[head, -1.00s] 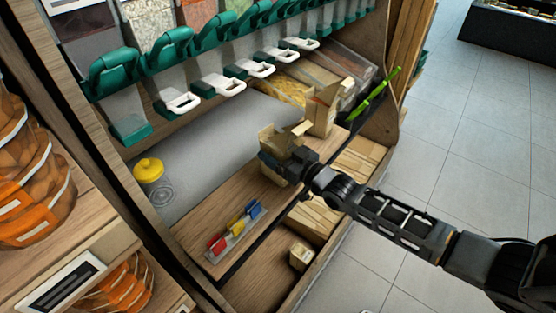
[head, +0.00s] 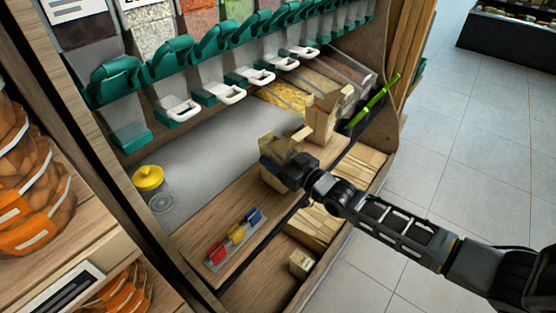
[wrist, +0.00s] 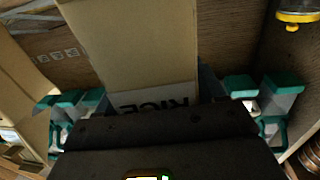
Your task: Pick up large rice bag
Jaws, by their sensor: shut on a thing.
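A tan paper bag (head: 268,151) stands upright on the wooden shelf in the head view, with its top open. My gripper (head: 285,170) is shut on this bag from the front right. In the wrist view the bag (wrist: 135,45) fills the upper middle, and its printed word RICE shows upside down just beyond my gripper (wrist: 155,112). The fingertips are mostly hidden by the gripper body and the bag. I cannot tell whether the bag's base touches the shelf.
A second, taller paper bag (head: 322,115) stands close behind, to the right. A jar with a yellow lid (head: 148,178) is at the left. Red, yellow and blue clips (head: 235,235) lie in front on the shelf (head: 222,222). Dispensers with green levers (head: 170,55) hang above. The floor at right is clear.

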